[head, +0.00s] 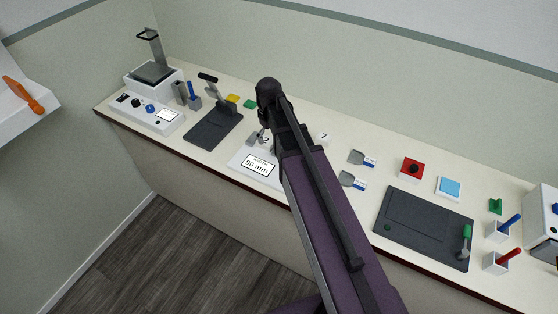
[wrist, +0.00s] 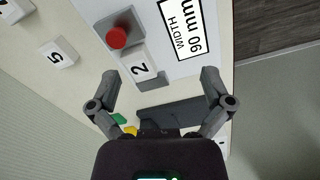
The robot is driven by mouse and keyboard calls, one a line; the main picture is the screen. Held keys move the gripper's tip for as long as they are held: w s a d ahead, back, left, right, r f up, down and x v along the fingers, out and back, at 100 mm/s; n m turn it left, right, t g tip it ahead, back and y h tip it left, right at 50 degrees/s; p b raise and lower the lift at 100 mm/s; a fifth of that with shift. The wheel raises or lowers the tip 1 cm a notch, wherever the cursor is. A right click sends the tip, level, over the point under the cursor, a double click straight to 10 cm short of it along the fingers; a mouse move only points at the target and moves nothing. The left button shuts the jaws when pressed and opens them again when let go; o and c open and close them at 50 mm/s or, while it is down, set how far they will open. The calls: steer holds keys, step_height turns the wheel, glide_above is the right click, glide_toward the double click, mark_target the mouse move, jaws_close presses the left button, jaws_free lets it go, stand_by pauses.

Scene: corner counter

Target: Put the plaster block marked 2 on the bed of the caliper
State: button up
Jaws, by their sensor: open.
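The white plaster block marked 2 (wrist: 140,68) is in the wrist view, at the back part of the white caliper (wrist: 188,58), whose display reads 90 mm. The block appears to sit between grey jaw parts, beside the jaw with a red knob (wrist: 117,37). Whether it rests fully on the bed cannot be told. My gripper (wrist: 159,74) is open and empty, its fingers spread on either side of the block, the left finger nearer. In the head view the caliper (head: 257,168) is partly hidden by my arm, and so are the gripper's fingers.
White blocks, one marked 5 (wrist: 58,53), stand behind the caliper. A dark lever board (head: 213,127) is on its left, with yellow (head: 232,98) and green (head: 250,104) pieces behind. Scrapers (head: 357,157) and a dark tray (head: 400,231) lie to the right.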

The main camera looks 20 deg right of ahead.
steer(key=s+m, duration=0.5)
steer(key=s, duration=0.8)
steer(key=shift+a, duration=0.15)
